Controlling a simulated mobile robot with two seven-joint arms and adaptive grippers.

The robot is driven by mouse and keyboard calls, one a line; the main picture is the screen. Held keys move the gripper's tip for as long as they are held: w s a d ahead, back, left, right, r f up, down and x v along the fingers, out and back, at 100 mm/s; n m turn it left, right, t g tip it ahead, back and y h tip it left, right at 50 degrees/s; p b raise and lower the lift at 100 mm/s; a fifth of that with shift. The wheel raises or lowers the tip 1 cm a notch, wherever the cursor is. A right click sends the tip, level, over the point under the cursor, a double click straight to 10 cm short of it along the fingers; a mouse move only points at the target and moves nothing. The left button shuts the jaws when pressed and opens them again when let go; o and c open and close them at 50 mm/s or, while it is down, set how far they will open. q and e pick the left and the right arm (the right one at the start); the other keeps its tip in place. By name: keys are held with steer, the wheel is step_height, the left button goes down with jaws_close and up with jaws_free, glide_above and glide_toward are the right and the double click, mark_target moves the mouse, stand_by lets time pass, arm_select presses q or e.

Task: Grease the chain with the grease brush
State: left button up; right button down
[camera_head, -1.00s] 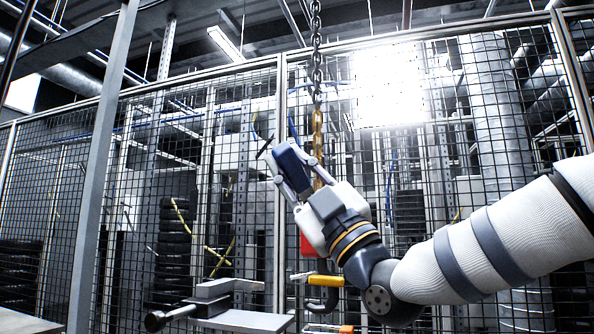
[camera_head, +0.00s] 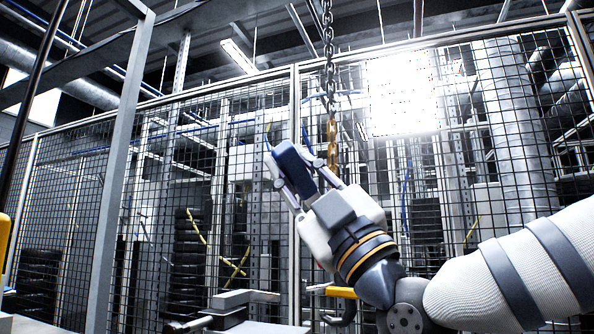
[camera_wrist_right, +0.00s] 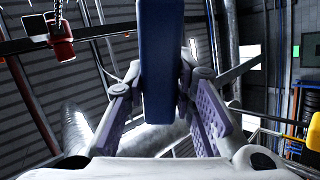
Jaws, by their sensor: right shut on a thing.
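The chain (camera_head: 329,75) hangs from the top of the head view. Its upper links are dark grey and its lower links are golden-brown. My right gripper (camera_head: 304,174) is shut on a blue block-like thing, which I take for the grease brush (camera_head: 292,167). The brush is tilted and shows left of the golden links; I cannot tell whether it touches them. The gripper hides the chain's lower part. In the right wrist view the blue brush (camera_wrist_right: 162,60) stands between the fingers (camera_wrist_right: 165,105). My left gripper is not in view.
A dark hook with a yellow bar (camera_head: 340,292) shows below my right wrist. A grey metal fixture (camera_head: 245,298) stands low at the centre left. A mesh fence (camera_head: 240,150) spans the background, with stacked tyres (camera_head: 188,250) behind it. A grey post (camera_head: 122,170) rises at the left.

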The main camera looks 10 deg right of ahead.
mark_target(316, 191)
stand_by(0.5)
steer(key=w+d, duration=0.2)
steer(key=w, duration=0.1)
steer(key=w+d, duration=0.1)
steer(key=w, duration=0.1)
steer(key=shift+d+f+b, duration=0.1)
steer(key=shift+f+b, duration=0.1)
steer(key=shift+b, duration=0.2)
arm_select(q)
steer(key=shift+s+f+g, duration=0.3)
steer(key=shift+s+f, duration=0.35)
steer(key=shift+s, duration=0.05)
arm_select(e)
steer(key=shift+w+d+r, duration=0.2)
steer(key=shift+w+d, duration=0.3)
steer(key=shift+w, duration=0.05)
